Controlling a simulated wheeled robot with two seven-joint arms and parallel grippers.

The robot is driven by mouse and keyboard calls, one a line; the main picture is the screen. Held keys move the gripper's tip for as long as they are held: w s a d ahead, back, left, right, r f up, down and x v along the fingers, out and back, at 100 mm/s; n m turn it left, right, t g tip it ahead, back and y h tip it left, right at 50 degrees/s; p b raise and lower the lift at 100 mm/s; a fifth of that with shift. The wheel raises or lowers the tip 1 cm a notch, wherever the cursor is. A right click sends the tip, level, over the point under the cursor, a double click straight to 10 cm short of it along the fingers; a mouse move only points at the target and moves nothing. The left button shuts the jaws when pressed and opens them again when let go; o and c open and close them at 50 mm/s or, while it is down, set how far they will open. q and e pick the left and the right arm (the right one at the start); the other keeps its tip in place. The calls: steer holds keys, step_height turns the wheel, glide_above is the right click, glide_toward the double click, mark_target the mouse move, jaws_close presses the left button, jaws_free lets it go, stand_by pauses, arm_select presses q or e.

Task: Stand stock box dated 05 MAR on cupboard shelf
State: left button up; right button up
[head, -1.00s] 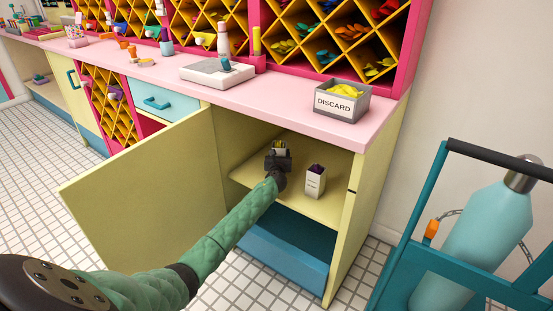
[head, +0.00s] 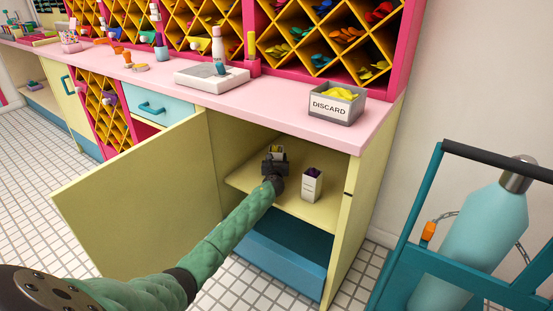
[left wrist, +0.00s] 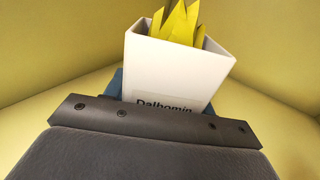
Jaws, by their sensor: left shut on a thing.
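My left gripper (head: 275,158) reaches into the open cupboard and is shut on a small white stock box (left wrist: 175,70). The box has yellow balloons (left wrist: 182,22) sticking out of its top. Its label begins "Dalbomin"; the rest, including any date, is hidden by the gripper. In the head view the box (head: 277,149) shows just beyond the gripper, over the cupboard shelf (head: 300,208); I cannot tell whether it touches the shelf. Another white box (head: 312,186) with purple contents stands upright on the shelf to the right; its label is too small to read. My right gripper is out of view.
The cupboard door (head: 145,200) stands open to the left of my arm. A blue drawer-like bin (head: 280,262) is below the shelf. The pink counter (head: 290,112) overhangs, with a DISCARD bin (head: 337,105). A teal cart with a gas cylinder (head: 480,235) stands at right.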

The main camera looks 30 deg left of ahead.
arm_select(q)
steer(key=shift+f, duration=0.4)
steer(key=o, duration=1.1)
steer(key=shift+o, duration=0.2)
steer(key=shift+p+v, duration=0.7)
steer(key=shift+v, duration=0.5)
steer(key=shift+p+v, duration=1.2)
steer(key=shift+v, duration=1.05)
steer(key=shift+s+r, duration=0.1)
steer(key=shift+s, duration=0.1)
steer(key=shift+s+a+p, duration=0.2)
steer(key=shift+s+p, duration=1.05)
steer(key=shift+s, duration=1.05)
steer(key=shift+s+a+p, duration=0.2)
steer(key=shift+s+p, duration=0.65)
steer(key=shift+s, duration=1.7)
